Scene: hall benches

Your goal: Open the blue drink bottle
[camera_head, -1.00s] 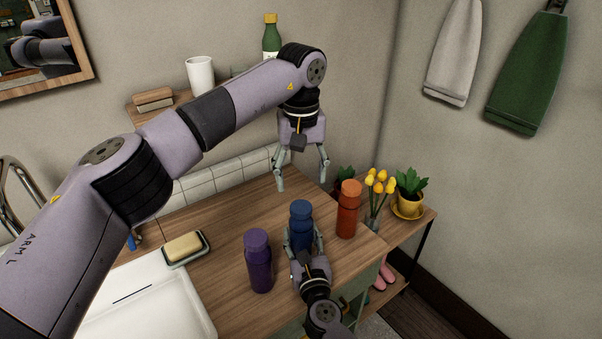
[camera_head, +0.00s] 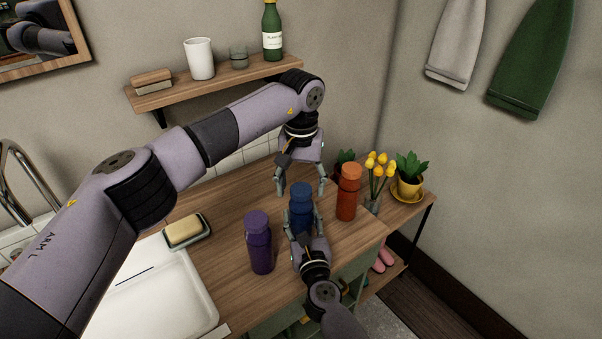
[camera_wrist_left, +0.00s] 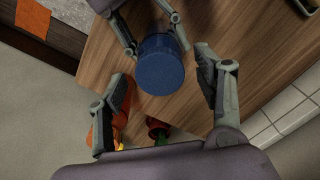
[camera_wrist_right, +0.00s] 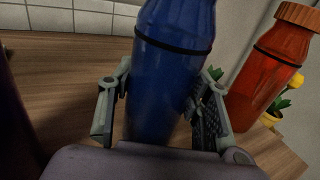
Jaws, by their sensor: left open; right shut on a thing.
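The blue drink bottle (camera_head: 301,203) stands upright on the wooden counter, with its blue cap on top. My right gripper (camera_head: 303,233) is shut on the bottle's body from the front; in the right wrist view its fingers lie on both sides of the blue bottle (camera_wrist_right: 165,85). My left gripper (camera_head: 301,190) is open and points down, just above and behind the bottle in the head view. In the left wrist view the round cap (camera_wrist_left: 160,66) shows from above, between and ahead of the open fingers, apart from them.
A purple bottle (camera_head: 259,243) stands left of the blue one, and an orange bottle (camera_head: 348,192) stands right. A soap dish (camera_head: 187,232) and white sink (camera_head: 160,300) are farther left. Yellow tulips (camera_head: 376,172) and a potted plant (camera_head: 410,178) stand right. A shelf (camera_head: 160,98) hangs behind.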

